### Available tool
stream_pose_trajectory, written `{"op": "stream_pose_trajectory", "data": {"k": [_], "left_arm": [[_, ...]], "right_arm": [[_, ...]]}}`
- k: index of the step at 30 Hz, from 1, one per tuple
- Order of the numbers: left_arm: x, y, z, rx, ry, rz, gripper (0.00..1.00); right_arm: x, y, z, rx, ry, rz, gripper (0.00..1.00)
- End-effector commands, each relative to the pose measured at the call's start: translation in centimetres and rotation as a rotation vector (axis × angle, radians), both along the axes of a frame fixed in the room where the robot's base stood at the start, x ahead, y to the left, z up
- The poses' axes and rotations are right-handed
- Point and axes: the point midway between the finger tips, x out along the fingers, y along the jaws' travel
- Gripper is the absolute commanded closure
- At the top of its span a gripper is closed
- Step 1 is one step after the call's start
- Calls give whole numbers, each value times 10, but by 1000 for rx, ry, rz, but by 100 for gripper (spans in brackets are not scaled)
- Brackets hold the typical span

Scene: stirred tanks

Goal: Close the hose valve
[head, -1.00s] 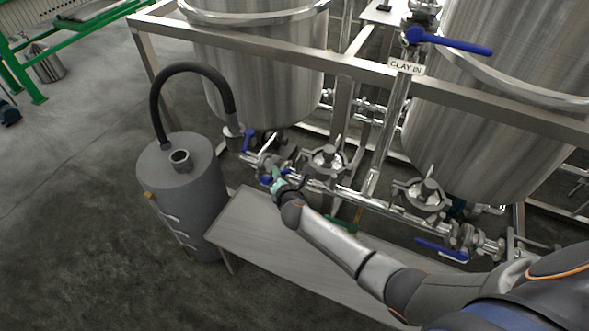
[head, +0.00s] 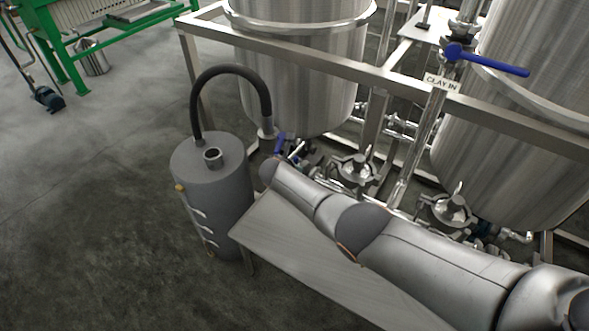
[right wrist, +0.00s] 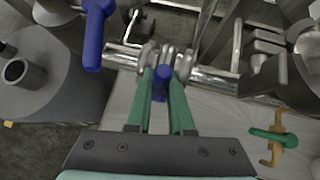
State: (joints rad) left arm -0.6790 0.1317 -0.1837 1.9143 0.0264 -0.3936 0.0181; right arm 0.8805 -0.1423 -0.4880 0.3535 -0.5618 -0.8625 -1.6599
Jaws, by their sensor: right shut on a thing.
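A black hose (head: 232,72) arches from the grey drum (head: 213,185) to a fitting beside the left tank. A blue lever (head: 279,145) hangs by that fitting; it also shows in the right wrist view (right wrist: 95,32). In the right wrist view, my right gripper (right wrist: 161,88) has its green fingers shut on a second, smaller blue handle (right wrist: 161,80) at the metal pipe fittings. In the head view my right arm hides this gripper and handle. I cannot tell from the frames which lever is named the hose valve. My left gripper is not in view.
Steel tanks (head: 300,75) stand behind a frame rail (head: 330,65). A blue-handled valve (head: 485,60) sits above the "CLAY IN" sign (head: 442,83). A low grey bench (head: 300,255) lies below my arm.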

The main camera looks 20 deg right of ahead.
Motion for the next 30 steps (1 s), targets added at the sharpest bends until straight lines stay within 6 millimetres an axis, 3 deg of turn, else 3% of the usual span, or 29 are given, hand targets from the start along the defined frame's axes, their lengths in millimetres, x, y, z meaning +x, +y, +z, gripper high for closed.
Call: {"op": "stream_pose_trajectory", "data": {"k": [30], "left_arm": [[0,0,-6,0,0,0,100]], "right_arm": [[-1,-1,1,-58,65,5,100]]}}
